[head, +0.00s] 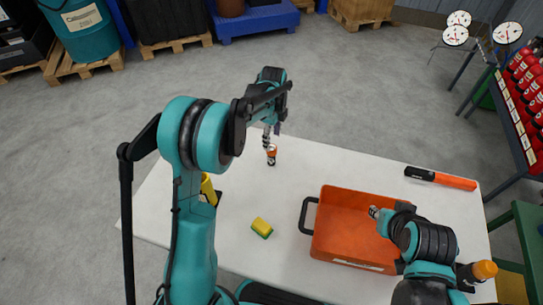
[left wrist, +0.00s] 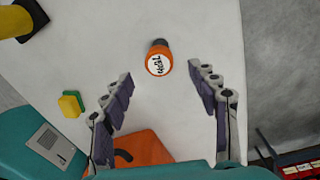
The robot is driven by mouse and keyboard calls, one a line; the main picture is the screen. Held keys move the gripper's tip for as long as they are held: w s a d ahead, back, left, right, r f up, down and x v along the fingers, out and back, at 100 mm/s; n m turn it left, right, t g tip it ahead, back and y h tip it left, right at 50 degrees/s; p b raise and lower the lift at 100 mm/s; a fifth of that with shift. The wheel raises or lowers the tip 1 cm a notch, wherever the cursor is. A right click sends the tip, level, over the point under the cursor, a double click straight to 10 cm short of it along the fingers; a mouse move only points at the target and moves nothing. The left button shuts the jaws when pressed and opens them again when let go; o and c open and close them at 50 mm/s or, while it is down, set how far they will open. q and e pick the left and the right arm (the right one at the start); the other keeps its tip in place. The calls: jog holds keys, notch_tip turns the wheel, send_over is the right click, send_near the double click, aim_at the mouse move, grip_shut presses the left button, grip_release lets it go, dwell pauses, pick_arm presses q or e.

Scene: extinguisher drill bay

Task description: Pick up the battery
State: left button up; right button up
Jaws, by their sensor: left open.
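The battery (head: 271,156), a small orange and black cylinder with a white label, stands on the white table beyond the orange bin. In the left wrist view the battery (left wrist: 158,60) shows ahead of the fingertips, roughly centred between the two fingers and apart from both. My left gripper (head: 270,133) is just above the battery in the head view. In the left wrist view my left gripper (left wrist: 164,92) is open and empty. My right gripper (head: 375,212) is over the orange bin; its fingers are mostly hidden by its own arm.
The orange bin (head: 343,197) with a dark handle sits on the white table (head: 330,160). A yellow-green sponge (head: 261,228) lies left of it. A black and orange tool (head: 440,178) lies at the right. A bottle with an orange cap (head: 484,270) is near the right arm.

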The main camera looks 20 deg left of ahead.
aim_at(272, 147)
pick_arm(q)
notch_tip(272, 147, down, 6)
jog(key=b, duration=0.2)
jog(key=shift+s+f+b, duration=0.1)
jog(key=shift+f+b, duration=0.05)
jog(key=shift+b, duration=0.25)
jog(key=c, duration=0.3)
grip_shut()
jog(key=shift+r, duration=0.2)
